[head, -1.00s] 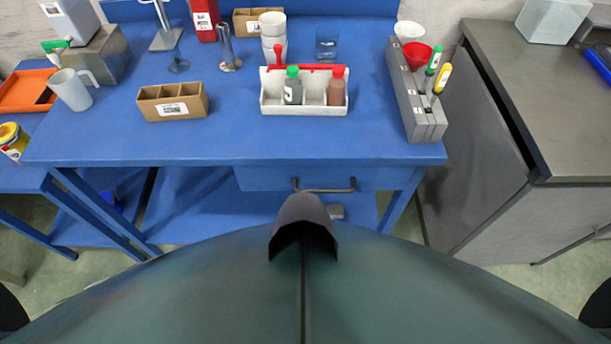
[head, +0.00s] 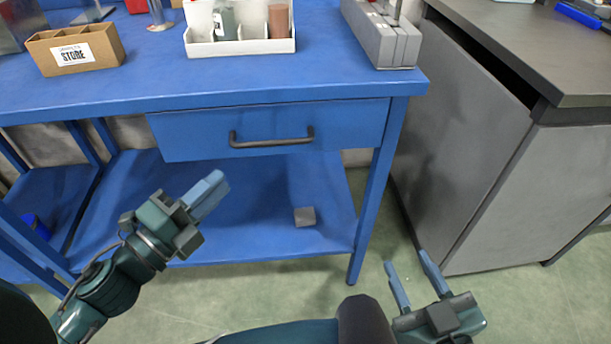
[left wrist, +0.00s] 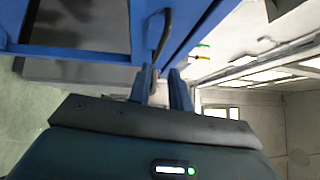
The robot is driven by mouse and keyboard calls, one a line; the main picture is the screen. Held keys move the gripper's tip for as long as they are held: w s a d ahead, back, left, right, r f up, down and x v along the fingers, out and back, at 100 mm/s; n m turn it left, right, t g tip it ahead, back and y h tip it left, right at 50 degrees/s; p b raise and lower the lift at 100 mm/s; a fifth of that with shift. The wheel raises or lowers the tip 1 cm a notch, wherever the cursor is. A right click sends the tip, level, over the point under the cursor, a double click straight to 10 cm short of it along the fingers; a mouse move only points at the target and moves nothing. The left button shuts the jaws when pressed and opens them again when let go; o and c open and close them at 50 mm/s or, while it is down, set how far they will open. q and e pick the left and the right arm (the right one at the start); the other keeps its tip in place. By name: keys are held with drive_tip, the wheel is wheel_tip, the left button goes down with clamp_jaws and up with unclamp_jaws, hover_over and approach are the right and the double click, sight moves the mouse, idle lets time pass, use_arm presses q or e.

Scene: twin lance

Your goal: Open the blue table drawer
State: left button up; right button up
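The blue table drawer (head: 200,135) is closed under the blue tabletop, its front flush with the frame. Its dark bar handle (head: 272,142) runs across the front. My left gripper (head: 207,193) is below and left of the handle in the head view, apart from it and empty. In the left wrist view the two fingers (left wrist: 160,92) are parted, with the handle (left wrist: 162,38) beyond them, roughly in line with the gap. My right gripper (head: 413,278) is open and empty, low at the right, near the table's right front leg.
A white caddy (head: 240,47), a cardboard bin (head: 75,50) and a grey block rack (head: 385,40) stand on the tabletop. A lower blue shelf (head: 250,220) holds a small grey block (head: 305,217). A grey cabinet (head: 470,150) stands at the right.

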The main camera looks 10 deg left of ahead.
sight(274, 142)
use_arm(q)
drive_tip(key=shift+m+h, duration=0.3)
drive_tip(key=shift+m, duration=0.5)
drive_tip(key=x, duration=0.9)
drive_tip(key=d+x, duration=0.1)
drive_tip(key=x, duration=0.3)
drive_tip(key=shift+f, duration=0.25)
clamp_jaws()
